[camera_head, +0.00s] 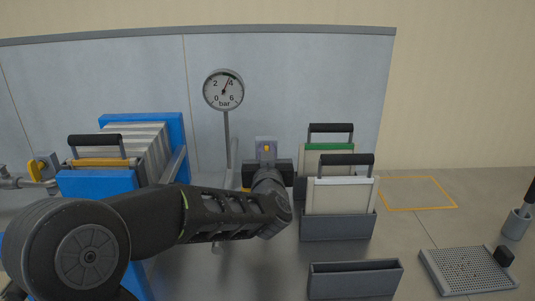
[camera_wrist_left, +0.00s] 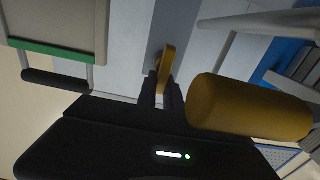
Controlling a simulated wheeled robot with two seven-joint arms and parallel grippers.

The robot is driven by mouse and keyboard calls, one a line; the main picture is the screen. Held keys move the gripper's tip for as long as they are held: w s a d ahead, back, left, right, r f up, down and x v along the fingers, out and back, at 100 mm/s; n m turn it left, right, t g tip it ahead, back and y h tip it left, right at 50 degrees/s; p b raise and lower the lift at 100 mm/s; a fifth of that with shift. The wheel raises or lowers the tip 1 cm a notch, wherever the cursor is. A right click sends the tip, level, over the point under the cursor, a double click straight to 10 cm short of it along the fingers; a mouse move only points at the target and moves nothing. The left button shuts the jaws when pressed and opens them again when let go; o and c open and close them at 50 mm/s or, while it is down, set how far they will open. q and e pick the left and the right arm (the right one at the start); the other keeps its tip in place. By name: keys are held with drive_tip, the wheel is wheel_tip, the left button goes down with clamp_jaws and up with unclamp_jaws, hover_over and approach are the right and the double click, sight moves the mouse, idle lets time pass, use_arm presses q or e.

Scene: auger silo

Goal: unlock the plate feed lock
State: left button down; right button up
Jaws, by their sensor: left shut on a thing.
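The plate feed lock appears to be the grey upright bracket (camera_head: 265,145) with a small yellow part, behind my left gripper in the head view. In the left wrist view, a flat yellow lever (camera_wrist_left: 166,62) stands out from a grey strip. My left gripper (camera_wrist_left: 161,88) is shut on this lever, with a finger on either side. In the head view my left wrist and gripper body hide the fingertips and the lower part of the bracket. My right gripper is in neither view.
A thick yellow cylinder (camera_wrist_left: 250,108) lies close beside the fingers. A blue-ended plate press (camera_head: 98,183) stands at left. A pressure gauge (camera_head: 223,90) rises behind my arm. Grey holders with handled plates (camera_head: 340,196) stand just right, with an empty grey holder (camera_head: 355,281) in front.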

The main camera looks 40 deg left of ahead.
use_arm(q)
drive_tip(key=shift+f, duration=0.1)
drive_tip(key=c, duration=1.5)
unclamp_jaws()
drive_tip(key=shift+s, duration=0.1)
drive_tip(key=v, duration=0.7)
drive_tip(key=shift+s+d, duration=0.25)
